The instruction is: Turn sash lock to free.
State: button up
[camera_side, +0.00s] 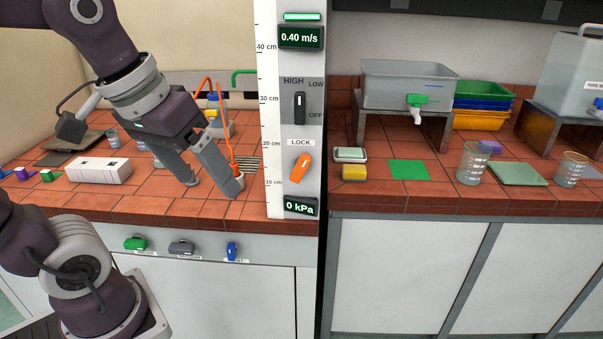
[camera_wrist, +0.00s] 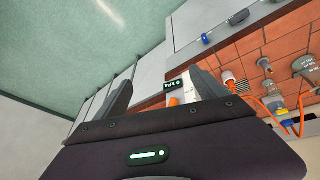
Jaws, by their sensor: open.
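The sash lock (camera_side: 300,168) is an orange knob under a LOCK label on the grey upright panel, tilted with its top to the right. My gripper (camera_side: 212,185) is open and empty, left of the panel and apart from the knob, its fingers pointing down and right. In the wrist view, my gripper (camera_wrist: 164,84) shows two spread fingers, with a small orange patch, likely the sash lock (camera_wrist: 174,101), between them, partly hidden by the gripper body. Any free mark beside the knob cannot be read.
Above the lock is a black HIGH/LOW/OFF knob (camera_side: 300,107); below it is a 0 kPa display (camera_side: 301,207). A white ruler scale (camera_side: 270,120) edges the panel. A white cup (camera_side: 229,181) with orange tubing stands behind my fingers. A white block (camera_side: 98,170) lies left.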

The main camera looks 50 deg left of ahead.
aim_at(302, 173)
jog(key=s+d+f+m+t, duration=0.1)
jog(key=s+d+f+m, duration=0.1)
jog(key=s+m, duration=0.2)
jog(key=w+a+f+m+g+y, duration=0.3)
jog(key=w+a+f+g+y, duration=0.3)
jog(key=w+f+y, duration=0.45)
jog(key=w+d+m+t+y, duration=0.3)
jog(key=w+t+y, duration=0.15)
jog(key=w, duration=0.25)
jog(key=w+d+m+t+y, duration=0.3)
jog(key=w+m+t, duration=0.15)
jog(key=w, duration=0.25)
jog(key=shift+n, duration=0.45)
jog(key=x, duration=0.7)
jog(key=shift+s+a+f, duration=0.1)
jog(key=shift+s+f, duration=0.05)
jog(key=shift+f, duration=0.05)
jog(key=c, duration=1.4)
jog(key=shift+o, duration=0.2)
